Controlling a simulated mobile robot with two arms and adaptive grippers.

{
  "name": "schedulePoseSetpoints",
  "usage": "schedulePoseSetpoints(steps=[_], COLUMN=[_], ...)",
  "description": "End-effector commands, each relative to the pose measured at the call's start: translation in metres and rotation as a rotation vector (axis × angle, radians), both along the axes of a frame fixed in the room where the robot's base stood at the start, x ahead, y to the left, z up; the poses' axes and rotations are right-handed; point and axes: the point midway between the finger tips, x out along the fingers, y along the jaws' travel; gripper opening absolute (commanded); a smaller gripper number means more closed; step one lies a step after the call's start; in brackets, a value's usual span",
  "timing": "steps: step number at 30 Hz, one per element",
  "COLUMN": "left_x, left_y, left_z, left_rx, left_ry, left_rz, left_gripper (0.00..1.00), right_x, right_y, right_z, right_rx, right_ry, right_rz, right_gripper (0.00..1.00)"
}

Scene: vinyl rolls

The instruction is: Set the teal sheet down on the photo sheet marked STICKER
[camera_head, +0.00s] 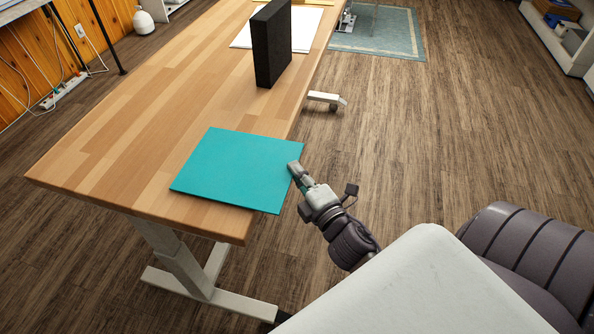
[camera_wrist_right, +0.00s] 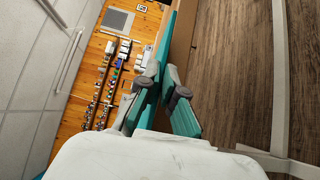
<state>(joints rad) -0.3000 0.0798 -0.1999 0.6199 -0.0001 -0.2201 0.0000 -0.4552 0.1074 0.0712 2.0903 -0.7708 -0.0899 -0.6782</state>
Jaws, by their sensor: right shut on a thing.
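The teal sheet (camera_head: 241,169) is a flat rectangle at the near right end of the wooden table. Its right corner juts past the table's edge. My right gripper (camera_head: 297,173) is shut on that right edge. In the right wrist view the gripper's fingers (camera_wrist_right: 166,88) have teal pads, and the sheet shows nearly edge-on (camera_wrist_right: 164,32). I cannot tell whether the sheet touches the tabletop or is slightly above it. A white sheet (camera_head: 308,38) lies farther back on the table, partly hidden by a black block. I can read no STICKER marking. My left gripper is not in view.
The black upright block (camera_head: 271,45) stands on the table (camera_head: 135,110) between the teal sheet and much of the white sheet. The tabletop to its left is clear. A yellowish strip (camera_head: 310,3) shows at the far end. Open floor (camera_head: 420,140) lies to the right.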

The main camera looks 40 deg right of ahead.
Motion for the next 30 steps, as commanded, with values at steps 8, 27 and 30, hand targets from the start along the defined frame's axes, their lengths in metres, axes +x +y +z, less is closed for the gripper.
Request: schedulePoseSetpoints(steps=[8, 27, 30], left_x=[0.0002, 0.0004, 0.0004], left_y=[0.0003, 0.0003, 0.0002], left_z=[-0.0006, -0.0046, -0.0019], left_rx=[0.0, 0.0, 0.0], left_ry=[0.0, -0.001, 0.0], left_rz=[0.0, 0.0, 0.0], left_gripper=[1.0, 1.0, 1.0], right_x=[0.0003, -0.0005, -0.0005], right_y=[0.0004, 0.0009, 0.0008], right_z=[0.001, -0.0062, -0.0042], right_rx=[0.002, 0.006, 0.006], right_ry=[-0.004, -0.003, -0.002], right_rz=[0.001, 0.001, 0.001], right_gripper=[0.0, 0.0, 0.0])
